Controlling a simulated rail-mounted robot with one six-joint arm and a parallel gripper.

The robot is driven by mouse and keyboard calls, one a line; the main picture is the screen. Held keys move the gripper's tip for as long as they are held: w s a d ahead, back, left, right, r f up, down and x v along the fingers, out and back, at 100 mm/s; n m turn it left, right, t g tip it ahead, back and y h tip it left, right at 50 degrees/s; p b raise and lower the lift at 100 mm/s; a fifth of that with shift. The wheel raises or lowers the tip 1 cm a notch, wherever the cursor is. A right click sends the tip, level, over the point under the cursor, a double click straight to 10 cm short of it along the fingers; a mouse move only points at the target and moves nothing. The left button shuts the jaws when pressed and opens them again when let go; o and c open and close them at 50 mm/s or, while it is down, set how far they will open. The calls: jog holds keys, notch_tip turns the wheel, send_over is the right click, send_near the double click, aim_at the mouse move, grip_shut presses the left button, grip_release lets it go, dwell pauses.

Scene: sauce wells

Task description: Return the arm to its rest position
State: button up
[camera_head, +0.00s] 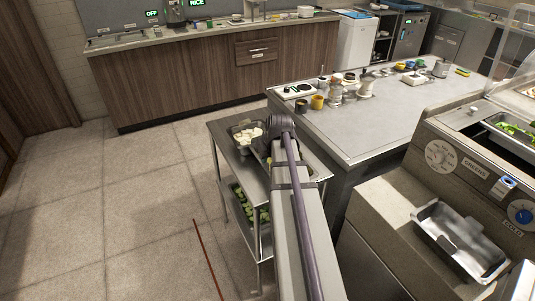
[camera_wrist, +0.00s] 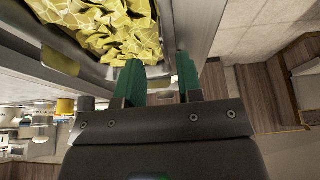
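My arm (camera_head: 293,215) reaches forward from the bottom of the head view over a metal cart (camera_head: 228,148). Its far end hides my gripper in that view. In the wrist view my gripper (camera_wrist: 160,62) shows two green fingers held apart, with nothing seen between them. A metal pan (camera_wrist: 65,58) of yellow, crinkled pieces (camera_wrist: 105,28) lies just beyond the left finger. I cannot tell whether the finger touches the pan's edge.
A pan of pale pieces (camera_head: 246,134) is on the cart's top, and greens (camera_head: 262,214) lie on its lower shelf. A grey counter (camera_head: 400,125) with cups stands right of the cart. An empty metal pan (camera_head: 460,238) sits at the right. Floor at left is open.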

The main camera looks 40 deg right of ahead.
jog(key=p+v, duration=0.5)
jog(key=v, duration=0.2)
jog(key=shift+s+r, duration=0.2)
jog(key=shift+r, duration=0.1)
jog(key=s+a+n+g, duration=0.1)
jog(key=s+a+g, duration=0.1)
jog(key=a, duration=1.4)
jog(key=s+a+f+n+g+y, duration=0.1)
jog(key=s+a+g, duration=0.1)
jog(key=a, duration=1.4)
jog(key=shift+s+a+f+n, duration=0.2)
jog(key=shift+s+a+n, duration=0.1)
jog(key=shift+s+n, duration=0.15)
